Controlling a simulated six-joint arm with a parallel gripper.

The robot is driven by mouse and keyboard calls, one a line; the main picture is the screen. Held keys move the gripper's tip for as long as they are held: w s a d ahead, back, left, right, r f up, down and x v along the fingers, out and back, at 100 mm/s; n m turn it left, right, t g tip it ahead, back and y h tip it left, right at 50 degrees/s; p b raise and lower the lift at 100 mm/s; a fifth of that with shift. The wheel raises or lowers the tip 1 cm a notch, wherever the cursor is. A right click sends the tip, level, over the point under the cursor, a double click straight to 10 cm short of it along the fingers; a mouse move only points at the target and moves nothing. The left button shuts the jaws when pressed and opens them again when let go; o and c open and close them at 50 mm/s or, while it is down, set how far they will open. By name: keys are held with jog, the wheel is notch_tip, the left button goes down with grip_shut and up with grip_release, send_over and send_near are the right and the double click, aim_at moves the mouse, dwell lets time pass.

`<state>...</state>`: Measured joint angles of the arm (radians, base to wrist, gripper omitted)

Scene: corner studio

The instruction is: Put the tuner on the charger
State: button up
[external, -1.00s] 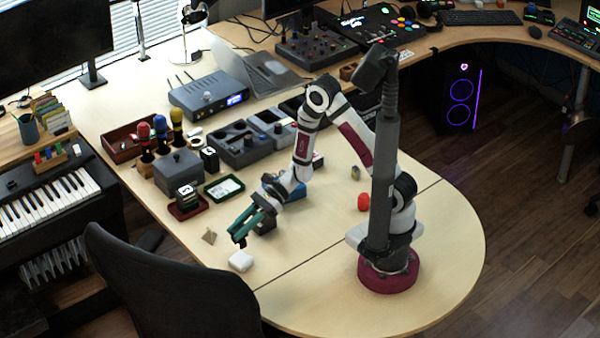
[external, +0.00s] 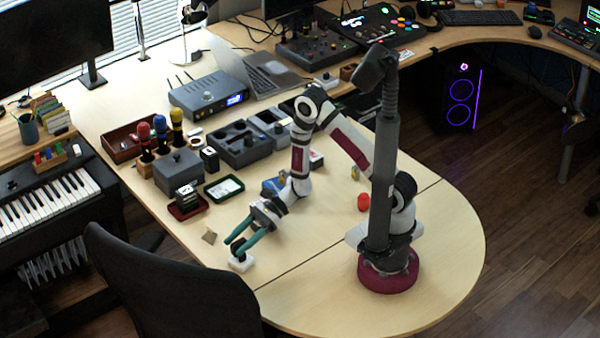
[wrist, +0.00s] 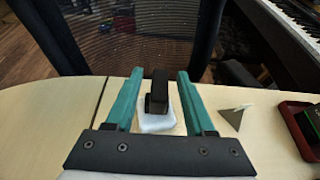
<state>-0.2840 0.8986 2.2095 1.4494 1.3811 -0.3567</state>
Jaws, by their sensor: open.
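The tuner, a small black block (external: 239,258), stands upright on the charger, a white rounded pad (external: 244,267), near the table's front edge. In the wrist view the tuner (wrist: 158,88) rises between my teal fingers, with the white charger (wrist: 157,124) under it. My gripper (external: 236,246) comes down over them from the upper right. In the wrist view its fingers (wrist: 160,74) are open, one on each side of the tuner, with visible gaps to it. The exact contact under the tuner is partly hidden.
A small tan pyramid (external: 209,237) stands just left of the charger. A dark red tray (external: 189,212) and a green-rimmed tray (external: 224,188) lie farther back. A black chair (external: 165,285) is close to the table edge.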

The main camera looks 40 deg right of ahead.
jog(key=shift+r, duration=0.1)
jog(key=v, duration=1.2)
jog(key=s+d+r+n+g+h, duration=0.3)
jog(key=s+d+r+n+h, duration=0.2)
jog(key=s+r+n, duration=0.45)
jog(key=s+d+r+n+t+h, duration=0.1)
jog(key=s+d+n+t+h, duration=0.1)
jog(key=s+d+h, duration=0.3)
jog(key=d+n+h, duration=0.1)
jog(key=d, duration=0.3)
jog(key=shift+s+d+r+t+h, duration=0.3)
jog(key=shift+s+t, duration=0.1)
